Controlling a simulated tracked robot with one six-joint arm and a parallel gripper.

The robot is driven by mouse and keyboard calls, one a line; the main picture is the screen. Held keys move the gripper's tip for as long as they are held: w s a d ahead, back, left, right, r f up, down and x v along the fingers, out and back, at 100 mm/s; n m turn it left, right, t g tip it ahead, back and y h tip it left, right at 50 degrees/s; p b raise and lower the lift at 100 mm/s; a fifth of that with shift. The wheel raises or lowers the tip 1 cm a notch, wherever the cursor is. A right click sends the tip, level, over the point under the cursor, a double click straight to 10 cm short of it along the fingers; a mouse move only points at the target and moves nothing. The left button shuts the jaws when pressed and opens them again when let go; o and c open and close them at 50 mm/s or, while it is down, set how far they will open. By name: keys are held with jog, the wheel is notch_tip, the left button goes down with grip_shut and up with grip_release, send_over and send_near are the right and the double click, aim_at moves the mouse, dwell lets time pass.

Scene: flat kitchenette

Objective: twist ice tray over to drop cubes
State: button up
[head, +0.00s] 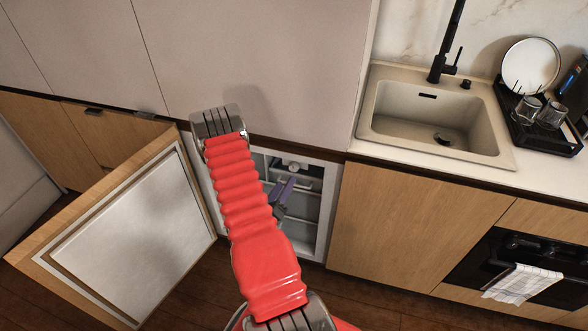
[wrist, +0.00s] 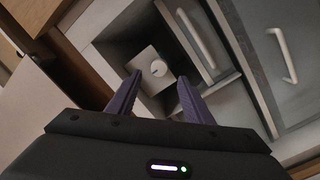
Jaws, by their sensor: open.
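My gripper (head: 284,188) is at the front of an open built-in freezer compartment (head: 325,215). In the wrist view its two purple fingers (wrist: 160,82) are spread apart with nothing between them. Beyond the fingertips is a pale box with a round white knob (wrist: 158,69) inside the compartment. The knob also shows small in the head view (head: 293,167). I cannot make out an ice tray or any cubes in either view. My red arm hides the left part of the compartment in the head view.
The freezer door (head: 135,235) stands wide open at left. Drawer fronts with pale bar handles (wrist: 197,38) lie beside the knob box. A sink (head: 435,115), dish rack (head: 540,120) and oven with towel (head: 522,284) are at right.

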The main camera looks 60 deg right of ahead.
aim_at(293, 170)
jog(key=d, duration=0.9)
jog(key=shift+w+d, duration=0.25)
jog(key=shift+d, duration=0.15)
jog(key=shift+c, duration=0.4)
jog(key=c, duration=0.9)
